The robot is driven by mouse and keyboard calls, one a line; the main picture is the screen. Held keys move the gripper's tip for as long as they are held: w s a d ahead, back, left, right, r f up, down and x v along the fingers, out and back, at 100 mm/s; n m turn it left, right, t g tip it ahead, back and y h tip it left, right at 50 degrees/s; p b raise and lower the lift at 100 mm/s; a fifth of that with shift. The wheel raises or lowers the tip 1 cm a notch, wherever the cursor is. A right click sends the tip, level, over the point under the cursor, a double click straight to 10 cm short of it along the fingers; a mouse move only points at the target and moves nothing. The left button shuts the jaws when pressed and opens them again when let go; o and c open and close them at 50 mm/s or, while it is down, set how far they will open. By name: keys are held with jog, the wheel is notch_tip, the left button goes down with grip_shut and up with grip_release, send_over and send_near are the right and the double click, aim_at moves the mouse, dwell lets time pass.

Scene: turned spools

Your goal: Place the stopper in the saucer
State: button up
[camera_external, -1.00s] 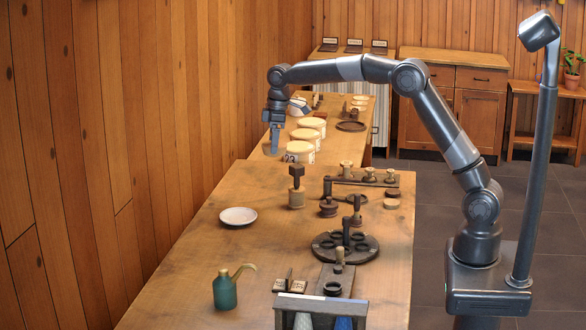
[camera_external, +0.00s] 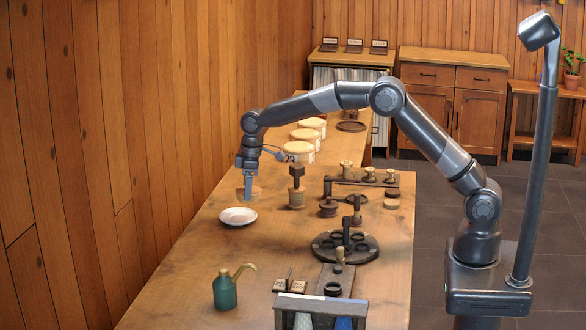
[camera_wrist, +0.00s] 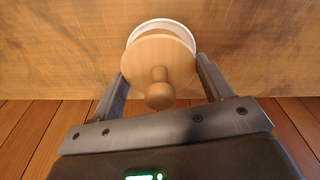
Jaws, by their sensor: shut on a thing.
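The stopper (camera_wrist: 150,58) is a pale wooden disc with a round knob, held between the two fingers of my gripper (camera_wrist: 160,74) in the wrist view. In the external view my gripper (camera_external: 249,193) is shut on the stopper (camera_external: 255,190), above the table just behind the saucer. The saucer (camera_external: 238,216) is a small white dish lying on the near table by its left edge, and it looks empty. In the wrist view the saucer (camera_wrist: 164,23) shows only as a white rim beyond the stopper, which hides the rest.
A dark mallet-like piece on a wooden base (camera_external: 297,185) stands right of my gripper. White tubs (camera_external: 299,152) stand behind. The table around the saucer is clear.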

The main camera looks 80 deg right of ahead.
aim_at(246, 202)
jog(key=shift+w+a+f, duration=0.25)
jog(key=shift+a+f, duration=0.1)
jog(key=shift+f, duration=1.9)
jog(key=shift+f, duration=0.55)
jog(key=o, duration=1)
